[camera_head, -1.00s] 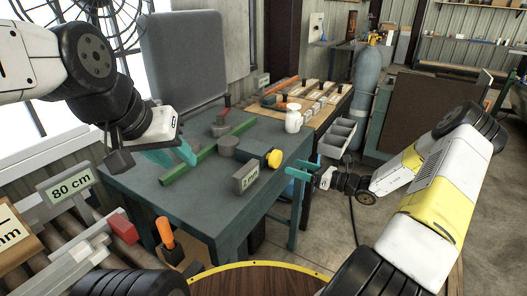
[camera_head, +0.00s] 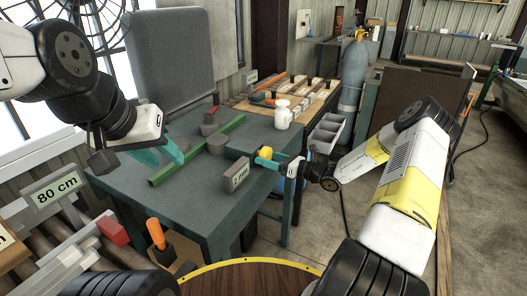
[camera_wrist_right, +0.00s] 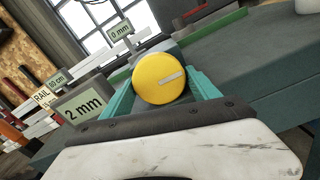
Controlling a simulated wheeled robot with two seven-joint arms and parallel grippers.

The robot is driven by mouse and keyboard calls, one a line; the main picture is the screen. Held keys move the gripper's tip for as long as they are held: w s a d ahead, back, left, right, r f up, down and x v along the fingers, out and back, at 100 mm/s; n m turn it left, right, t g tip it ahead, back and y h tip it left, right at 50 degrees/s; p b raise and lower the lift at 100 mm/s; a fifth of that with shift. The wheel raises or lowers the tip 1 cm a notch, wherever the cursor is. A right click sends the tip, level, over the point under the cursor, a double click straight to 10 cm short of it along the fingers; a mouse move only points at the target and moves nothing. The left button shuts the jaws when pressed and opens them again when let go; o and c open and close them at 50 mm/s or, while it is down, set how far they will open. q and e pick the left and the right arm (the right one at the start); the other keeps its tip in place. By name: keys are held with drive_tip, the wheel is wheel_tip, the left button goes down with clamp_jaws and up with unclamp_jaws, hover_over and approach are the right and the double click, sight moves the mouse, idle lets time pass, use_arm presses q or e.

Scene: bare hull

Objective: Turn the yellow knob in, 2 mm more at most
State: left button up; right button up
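The yellow knob (camera_head: 265,152) is at the right edge of the bench. In the right wrist view the yellow knob (camera_wrist_right: 160,78) shows its round face with a pale, slightly tilted bar. My right gripper (camera_head: 266,162) is at the knob, with one teal finger on each side of it in the wrist view. Whether both fingers press on it is not clear. A grey block reading "2 mm" (camera_head: 236,176) stands beside the knob. My left gripper (camera_head: 172,152) hangs over the left part of the bench, away from the knob; its finger gap is not clear.
A green bar (camera_head: 197,151) lies across the green bench (camera_head: 205,190), with grey round pieces behind it. A white bottle (camera_head: 283,115) stands behind the knob. In the wrist view a "0 mm" sign (camera_wrist_right: 120,31) stands behind. Grey bins (camera_head: 325,135) are to the right.

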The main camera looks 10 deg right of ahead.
drive_tip(key=c, duration=0.9)
drive_tip(key=shift+o, duration=0.2)
drive_tip(key=shift+n, duration=0.4)
drive_tip(key=o, duration=1.1)
drive_tip(key=shift+d, duration=0.1)
drive_tip(key=v, duration=0.7)
drive_tip(key=shift+s+d, duration=0.25)
drive_tip(key=shift+d, duration=0.05)
